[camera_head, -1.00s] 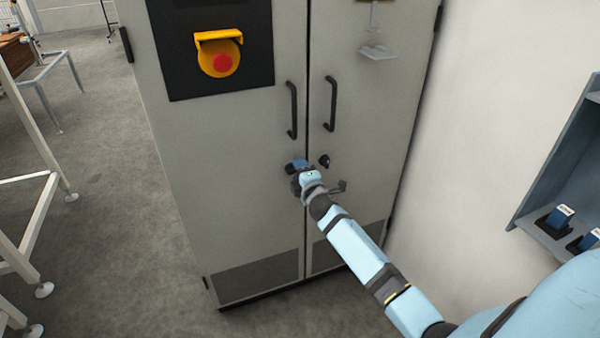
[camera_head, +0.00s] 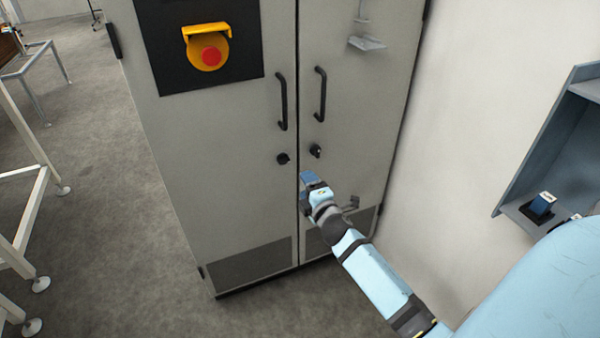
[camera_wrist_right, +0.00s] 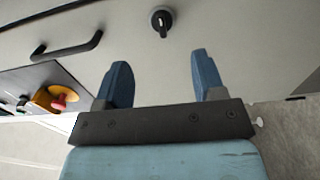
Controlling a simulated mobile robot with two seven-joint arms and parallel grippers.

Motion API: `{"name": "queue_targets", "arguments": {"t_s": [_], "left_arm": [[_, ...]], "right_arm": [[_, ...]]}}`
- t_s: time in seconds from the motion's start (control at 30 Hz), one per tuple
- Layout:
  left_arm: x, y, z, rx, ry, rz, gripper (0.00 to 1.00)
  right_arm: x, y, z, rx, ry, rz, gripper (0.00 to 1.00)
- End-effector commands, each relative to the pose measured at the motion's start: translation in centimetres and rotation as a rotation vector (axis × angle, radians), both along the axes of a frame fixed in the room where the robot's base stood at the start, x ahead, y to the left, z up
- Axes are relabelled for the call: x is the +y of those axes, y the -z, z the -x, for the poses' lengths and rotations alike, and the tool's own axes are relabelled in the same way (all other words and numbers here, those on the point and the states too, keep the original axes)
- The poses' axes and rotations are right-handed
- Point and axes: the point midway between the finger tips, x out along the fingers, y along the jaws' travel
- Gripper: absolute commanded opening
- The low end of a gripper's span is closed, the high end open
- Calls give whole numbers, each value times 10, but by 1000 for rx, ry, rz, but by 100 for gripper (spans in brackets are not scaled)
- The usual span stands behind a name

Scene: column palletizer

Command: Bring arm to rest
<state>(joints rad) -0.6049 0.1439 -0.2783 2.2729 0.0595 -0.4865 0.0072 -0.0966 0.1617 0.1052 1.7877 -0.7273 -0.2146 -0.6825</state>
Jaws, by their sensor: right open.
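My right arm (camera_head: 372,272) reaches in from the lower right of the head view toward the grey two-door cabinet (camera_head: 215,190). My right gripper (camera_head: 306,177) is in front of the cabinet's door seam, below the two round locks. In the right wrist view its two blue fingers (camera_wrist_right: 160,80) are spread apart with nothing between them. A dark round lock (camera_wrist_right: 161,20) shows beyond the fingertips, apart from them. In the head view the left lock (camera_head: 283,158) and right lock (camera_head: 316,150) are both uncovered. My left gripper is not in view.
Two black door handles, left (camera_head: 282,101) and right (camera_head: 320,94), stick out above the locks. A red emergency button (camera_head: 210,56) sits on a black panel. A grey wall shelf (camera_head: 540,150) at the right holds a blue item (camera_head: 541,205). Open floor lies left of the cabinet.

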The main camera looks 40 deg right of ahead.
Motion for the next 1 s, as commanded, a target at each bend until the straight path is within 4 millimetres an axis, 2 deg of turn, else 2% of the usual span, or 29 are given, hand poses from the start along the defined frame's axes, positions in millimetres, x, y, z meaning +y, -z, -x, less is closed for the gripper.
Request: {"name": "queue_targets", "arguments": {"t_s": [0.03, 0.2, 0.73, 0.87, 1.0], "left_arm": [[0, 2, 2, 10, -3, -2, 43], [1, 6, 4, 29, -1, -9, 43], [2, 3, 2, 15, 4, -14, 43], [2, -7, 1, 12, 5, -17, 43], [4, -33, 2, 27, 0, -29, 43]], "right_arm": [[2, 0, 7, 2, 0, -1, 63], [4, 0, 18, 1, 1, -1, 63], [4, 0, 19, 0, 0, 0, 63], [8, -6, 22, 5, -6, -25, 63], [28, -24, 40, 35, -33, -162, 63]]}}
